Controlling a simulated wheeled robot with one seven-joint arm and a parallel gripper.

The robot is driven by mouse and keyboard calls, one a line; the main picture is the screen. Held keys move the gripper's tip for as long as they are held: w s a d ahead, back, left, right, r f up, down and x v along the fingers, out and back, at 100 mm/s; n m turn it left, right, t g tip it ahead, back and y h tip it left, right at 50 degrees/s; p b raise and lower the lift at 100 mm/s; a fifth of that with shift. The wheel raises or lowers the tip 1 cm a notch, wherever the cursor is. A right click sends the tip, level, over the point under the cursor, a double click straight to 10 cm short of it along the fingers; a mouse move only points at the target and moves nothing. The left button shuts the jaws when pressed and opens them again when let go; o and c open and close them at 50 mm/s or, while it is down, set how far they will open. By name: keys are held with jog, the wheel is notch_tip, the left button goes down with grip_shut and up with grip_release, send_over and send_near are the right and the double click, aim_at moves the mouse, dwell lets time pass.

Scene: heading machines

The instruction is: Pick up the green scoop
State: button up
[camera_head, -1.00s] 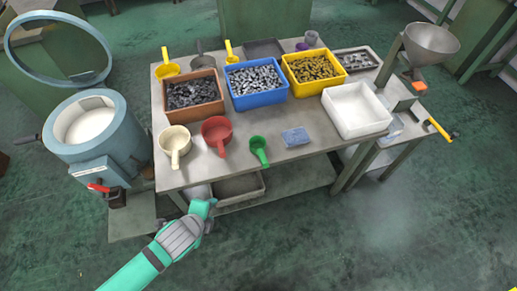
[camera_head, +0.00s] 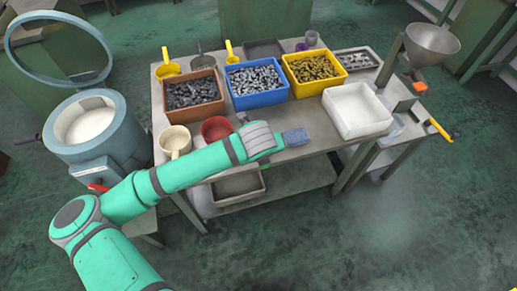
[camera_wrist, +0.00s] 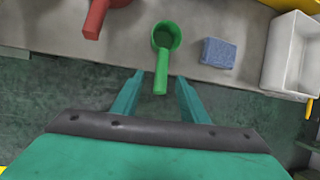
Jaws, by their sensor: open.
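The green scoop (camera_wrist: 166,38) lies on the table near its front edge, seen in the wrist view with its handle pointing toward me. My gripper (camera_wrist: 157,82) is open and empty, with its two teal fingers apart on either side of the handle's end in the picture. I cannot tell the height between fingers and handle. In the head view my arm covers the green scoop, and my gripper's fingers do not show clearly there.
A red scoop (camera_head: 216,128) and a cream scoop (camera_head: 175,141) lie left of the green one. A blue block (camera_head: 296,137) and a white bin (camera_head: 357,111) are to the right. Brown (camera_head: 195,90), blue (camera_head: 257,83) and yellow (camera_head: 314,68) bins of parts stand behind.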

jog(key=x, duration=0.9)
jog(key=shift+w, duration=0.2)
jog(key=shift+c, duration=0.2)
jog(key=shift+r, duration=0.1)
grip_shut()
